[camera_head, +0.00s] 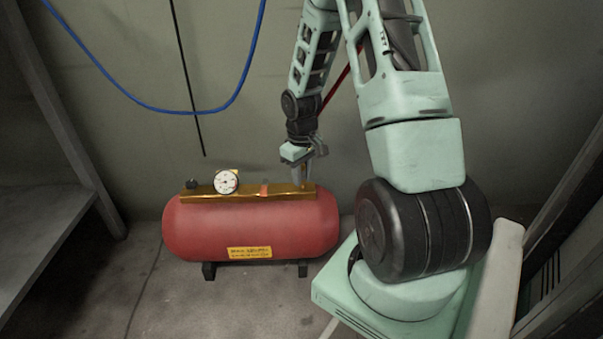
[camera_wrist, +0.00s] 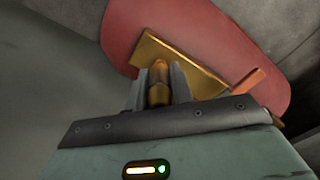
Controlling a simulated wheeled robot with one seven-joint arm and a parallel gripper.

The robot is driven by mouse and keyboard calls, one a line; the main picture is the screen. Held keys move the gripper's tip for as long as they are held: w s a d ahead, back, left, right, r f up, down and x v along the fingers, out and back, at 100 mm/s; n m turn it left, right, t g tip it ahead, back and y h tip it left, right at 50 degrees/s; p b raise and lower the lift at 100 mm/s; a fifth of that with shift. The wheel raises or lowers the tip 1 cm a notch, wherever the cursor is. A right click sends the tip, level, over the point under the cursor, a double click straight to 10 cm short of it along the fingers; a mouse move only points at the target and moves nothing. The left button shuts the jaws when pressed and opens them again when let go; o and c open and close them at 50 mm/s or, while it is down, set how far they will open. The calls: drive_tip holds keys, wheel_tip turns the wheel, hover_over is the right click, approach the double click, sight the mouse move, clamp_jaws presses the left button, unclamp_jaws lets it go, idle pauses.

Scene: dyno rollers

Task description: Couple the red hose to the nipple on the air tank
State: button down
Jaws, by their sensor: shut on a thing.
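The red air tank (camera_head: 250,225) lies on its side on short black feet, with a brass plate (camera_head: 285,190) along its top. My gripper (camera_head: 302,182) points down at the plate's right end. In the wrist view, its fingers are shut on a brass hose end (camera_wrist: 159,82), whose tip overlaps the brass plate (camera_wrist: 185,62). The red hose (camera_head: 340,88) shows only as a short stretch behind my arm. I cannot make out the nipple apart from the brass hose end, nor tell whether the two touch. The tank also fills the top of the wrist view (camera_wrist: 215,30).
A white dial gauge (camera_head: 227,181), a black knob (camera_head: 191,184) and an orange lever (camera_head: 264,190) sit along the tank's top. A blue hose (camera_head: 160,108) and a black cable (camera_head: 190,85) hang behind. A grey shelf (camera_head: 45,215) stands left; floor in front is clear.

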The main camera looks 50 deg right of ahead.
drive_tip(key=shift+f, duration=0.55)
drive_tip(key=c, duration=1.1)
unclamp_jaws()
drive_tip(key=shift+c, duration=0.2)
drive_tip(key=shift+r, duration=0.15)
wheel_tip(320, 180, up, 17)
drive_tip(key=p, duration=1)
